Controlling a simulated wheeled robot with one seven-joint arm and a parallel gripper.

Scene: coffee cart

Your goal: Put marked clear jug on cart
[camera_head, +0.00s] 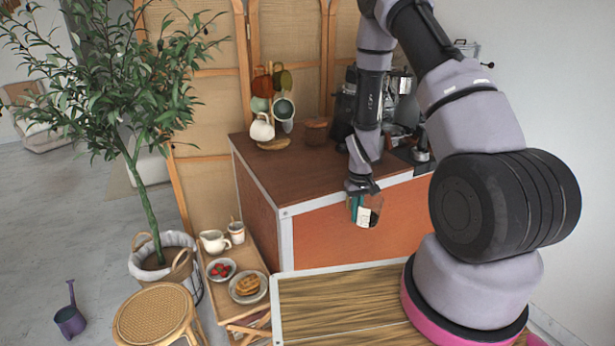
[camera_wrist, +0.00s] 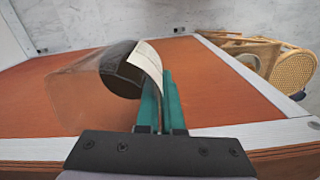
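The clear jug (camera_head: 375,208) has a pale marking on its side and a dark part. In the head view it is in front of the cart's orange front panel, just below the top edge. My gripper (camera_head: 359,203) points down at the jug's left side. In the wrist view, the green fingers (camera_wrist: 163,103) are close together and shut on the jug's edge beside its pale label (camera_wrist: 147,58). The clear body (camera_wrist: 88,80) extends to the left, tilted in this view. The exact grip point is partly hidden. The cart (camera_head: 290,176) has a brown top.
Mugs on a rack (camera_head: 272,95), a white pitcher (camera_head: 262,128) and a brown bowl (camera_head: 316,131) stand at the cart's back. A coffee machine (camera_head: 345,105) is at back right. The cart top's front left is clear. A small wooden table (camera_head: 243,258) with dishes stands left.

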